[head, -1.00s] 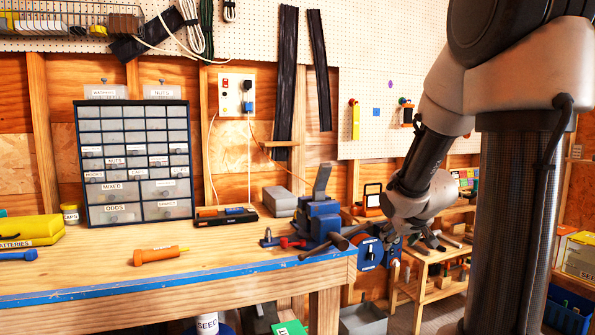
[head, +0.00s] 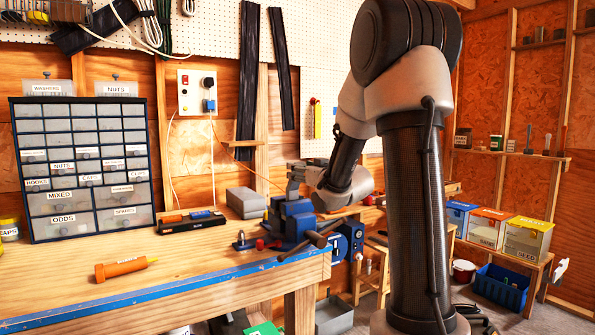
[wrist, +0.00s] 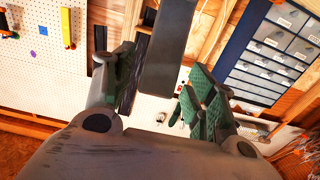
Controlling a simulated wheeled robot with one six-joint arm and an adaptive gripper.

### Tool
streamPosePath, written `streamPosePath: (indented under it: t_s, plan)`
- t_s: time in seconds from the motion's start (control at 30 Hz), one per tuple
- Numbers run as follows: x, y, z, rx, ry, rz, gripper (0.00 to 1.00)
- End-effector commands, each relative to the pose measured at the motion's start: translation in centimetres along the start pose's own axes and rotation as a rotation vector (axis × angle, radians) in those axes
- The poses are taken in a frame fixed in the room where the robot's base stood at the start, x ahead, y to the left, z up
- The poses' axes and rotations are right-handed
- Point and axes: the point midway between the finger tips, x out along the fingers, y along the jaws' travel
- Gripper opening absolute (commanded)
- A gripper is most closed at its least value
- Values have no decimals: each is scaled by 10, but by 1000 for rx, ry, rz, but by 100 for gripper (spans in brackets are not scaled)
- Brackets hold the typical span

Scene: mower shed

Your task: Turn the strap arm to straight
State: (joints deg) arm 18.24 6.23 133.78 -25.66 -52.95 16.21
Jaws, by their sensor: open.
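The strap arm looks to be the flat grey bar (head: 292,188) standing up from the blue vise (head: 292,218) at the bench's right end. Its upper part is hard to tell from my gripper (head: 302,173) in the head view. In the wrist view the dark grey bar (wrist: 172,50) runs between the two green-padded fingers of my gripper (wrist: 160,95). The fingers are open, with a gap showing on the bar's left and right. I cannot tell whether either pad touches it.
The wooden bench (head: 200,262) has a blue front edge. An orange tube (head: 122,267), a black tray (head: 190,222) and a grey block (head: 246,203) lie on it. A drawer cabinet (head: 85,168) stands at the left. Labelled bins (head: 490,228) sit at the far right.

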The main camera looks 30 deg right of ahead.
Motion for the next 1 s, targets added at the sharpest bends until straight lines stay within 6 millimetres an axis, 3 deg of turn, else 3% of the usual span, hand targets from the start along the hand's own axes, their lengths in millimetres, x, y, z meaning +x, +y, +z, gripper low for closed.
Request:
streamPosePath:
  t_s: [0.2,0.5,0.8,1.0]
  plan:
    - [23,0,0,-1,-1,0,56]
    - [25,0,0,-1,-1,1,54]
    - [25,0,0,-1,-1,1,0]
    - [25,0,-1,-1,-6,0,0]
